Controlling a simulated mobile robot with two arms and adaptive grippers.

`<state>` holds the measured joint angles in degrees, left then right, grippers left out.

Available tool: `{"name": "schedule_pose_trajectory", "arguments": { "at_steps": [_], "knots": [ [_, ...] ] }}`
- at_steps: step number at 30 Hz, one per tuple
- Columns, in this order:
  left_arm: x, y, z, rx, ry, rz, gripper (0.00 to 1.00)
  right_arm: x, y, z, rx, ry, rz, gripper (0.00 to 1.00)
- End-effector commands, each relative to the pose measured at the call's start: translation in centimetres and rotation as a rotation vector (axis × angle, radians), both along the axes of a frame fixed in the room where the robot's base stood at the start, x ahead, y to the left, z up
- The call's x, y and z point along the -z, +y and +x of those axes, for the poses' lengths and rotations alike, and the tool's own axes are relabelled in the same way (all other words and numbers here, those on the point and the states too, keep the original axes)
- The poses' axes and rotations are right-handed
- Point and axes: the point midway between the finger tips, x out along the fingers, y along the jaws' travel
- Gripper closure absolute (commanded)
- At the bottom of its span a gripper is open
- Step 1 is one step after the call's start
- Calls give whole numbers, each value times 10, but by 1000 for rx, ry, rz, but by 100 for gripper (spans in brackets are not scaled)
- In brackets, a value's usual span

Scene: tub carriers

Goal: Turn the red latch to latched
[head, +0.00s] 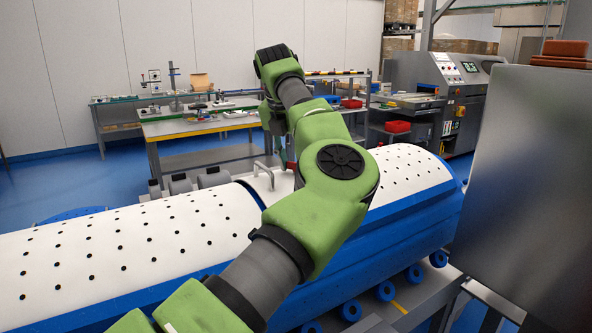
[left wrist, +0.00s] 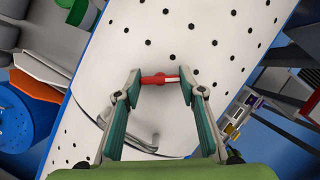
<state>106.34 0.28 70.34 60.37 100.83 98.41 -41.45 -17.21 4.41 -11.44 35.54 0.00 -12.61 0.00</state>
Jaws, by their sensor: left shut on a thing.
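The red latch (left wrist: 153,80) shows in the left wrist view as a short red bar with a pale right end. It lies across the picture, over the white perforated tub cover (left wrist: 228,40). My left gripper (left wrist: 160,83) is shut on the red latch, with a fingertip at each end of it. In the head view the white cover (head: 150,235) is a long rounded drum with blue edges. My green left arm hides its middle, and most of the latch area is hidden there. My right gripper is not in view.
A bent metal handle (left wrist: 140,137) sits on the cover between my fingers. Behind the drum stands a workbench (head: 195,125) with small parts. A grey machine (head: 465,95) stands at the back right, and a large grey panel (head: 525,170) blocks the right side.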

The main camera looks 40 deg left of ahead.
Motion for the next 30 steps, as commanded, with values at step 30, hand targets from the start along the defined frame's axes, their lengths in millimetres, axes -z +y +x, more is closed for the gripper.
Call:
{"name": "schedule_pose_trajectory", "arguments": {
  "at_steps": [30],
  "knots": [
    [-2, 4, 0, 615, -3, 2, 85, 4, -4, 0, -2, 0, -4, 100]
  ]
}}
